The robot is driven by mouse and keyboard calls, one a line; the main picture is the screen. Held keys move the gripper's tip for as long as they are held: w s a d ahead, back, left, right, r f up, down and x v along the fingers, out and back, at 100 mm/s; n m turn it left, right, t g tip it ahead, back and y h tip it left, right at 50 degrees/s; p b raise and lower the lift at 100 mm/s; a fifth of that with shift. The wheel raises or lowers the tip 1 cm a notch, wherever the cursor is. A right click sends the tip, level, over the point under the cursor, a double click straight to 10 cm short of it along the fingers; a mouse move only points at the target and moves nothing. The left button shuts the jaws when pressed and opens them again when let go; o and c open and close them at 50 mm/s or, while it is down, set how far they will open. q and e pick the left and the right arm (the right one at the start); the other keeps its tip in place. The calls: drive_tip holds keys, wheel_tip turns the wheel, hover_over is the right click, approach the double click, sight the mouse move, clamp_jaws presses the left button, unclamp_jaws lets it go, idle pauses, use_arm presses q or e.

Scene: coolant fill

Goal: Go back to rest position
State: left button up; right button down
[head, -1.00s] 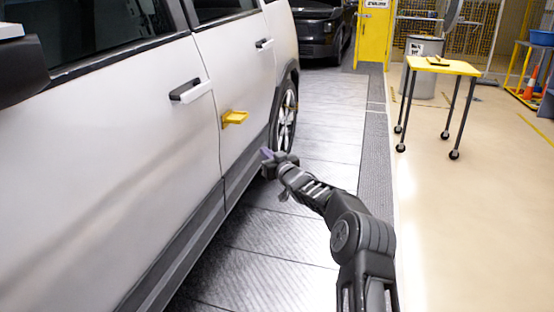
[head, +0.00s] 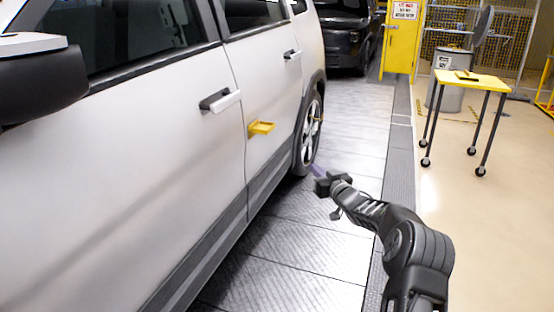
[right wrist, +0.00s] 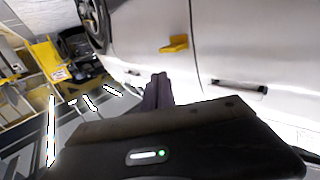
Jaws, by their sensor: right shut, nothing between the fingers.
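My right gripper (head: 318,172) is held out over the floor strip beside the white car, near its rear wheel. In the right wrist view its fingers (right wrist: 158,92) are together with nothing between them. The white car (head: 150,170) fills the left of the head view. A yellow tray-like holder (head: 261,129) sticks out from the car's side below the door handles; it also shows in the right wrist view (right wrist: 174,44). The gripper is apart from both. My left gripper is in neither view.
A yellow-topped wheeled table (head: 473,80) with a small dark object on it stands at the right. A grey bin (head: 447,95) is behind it. A dark vehicle (head: 345,38) and a yellow door (head: 402,45) are at the back.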

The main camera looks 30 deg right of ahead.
drive_tip(key=s+a+f+m+g+y, duration=0.1)
drive_tip(key=s+a+f+g, duration=0.15)
drive_tip(key=a+f, duration=0.5)
drive_tip(key=s+a+f+m+g, duration=0.1)
drive_tip(key=s+a+f+g, duration=0.3)
drive_tip(key=f, duration=0.7)
drive_tip(key=s+a+f+m+y, duration=0.1)
drive_tip(key=s+a+f, duration=0.1)
drive_tip(key=a+f, duration=0.6)
drive_tip(key=s+a+f+g+y, duration=0.1)
drive_tip(key=s+a+f+g, duration=0.2)
drive_tip(key=s+a+f, duration=0.55)
drive_tip(key=s+a+f+n+g+y, duration=0.1)
drive_tip(key=s+a+f+g+y, duration=0.2)
drive_tip(key=s+a, duration=1.05)
drive_tip(key=s+a+f+n+g, duration=0.15)
drive_tip(key=s+a+g, duration=0.35)
drive_tip(key=s+a, duration=0.85)
drive_tip(key=s+a+p+v, duration=0.1)
drive_tip(key=p+v, duration=0.8)
drive_tip(key=s+a+r+p+v, duration=0.1)
drive_tip(key=p+v, duration=0.8)
drive_tip(key=p, duration=0.1)
drive_tip(key=shift+a+r, duration=0.2)
drive_tip(key=shift+a, duration=0.15)
drive_tip(key=shift+t, duration=0.25)
